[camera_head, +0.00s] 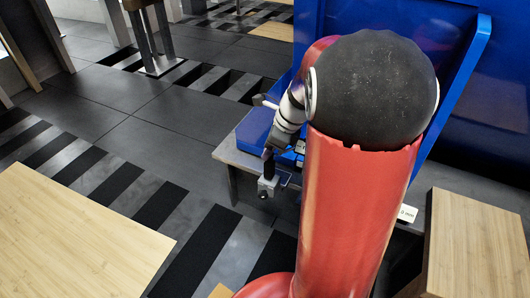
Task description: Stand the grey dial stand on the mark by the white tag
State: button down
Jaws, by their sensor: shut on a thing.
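My gripper (272,154) is at the end of the wrist, left of my large red arm link. It is small and dark here. Its fingers are shut on a small grey block-like thing with a dark knob, which looks like the grey dial stand (268,187). The thing hangs upright in front of the grey bench's left edge, apart from the floor. A white tag (408,214) with partly hidden lettering shows low right, just past my arm. The mark by it is not visible; my arm covers much of that area.
A wooden block or table (478,245) stands at right, and a wooden table top (75,240) at left.

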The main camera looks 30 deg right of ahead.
jog(key=w+d+f+p, duration=0.1)
jog(key=w+d, duration=0.4)
jog(key=d, duration=0.2)
jog(key=shift+w+f+p, duration=0.2)
jog(key=shift+f+p, duration=0.1)
jog(key=shift+f, duration=0.1)
dwell(0.3)
jog(key=shift+p, duration=0.5)
dwell(1.0)
jog(key=shift+f, duration=0.4)
dwell(0.7)
jog(key=c, duration=1.4)
grip_release()
jog(key=shift+f, duration=0.1)
jog(key=v, duration=0.8)
jog(key=shift+p, duration=0.3)
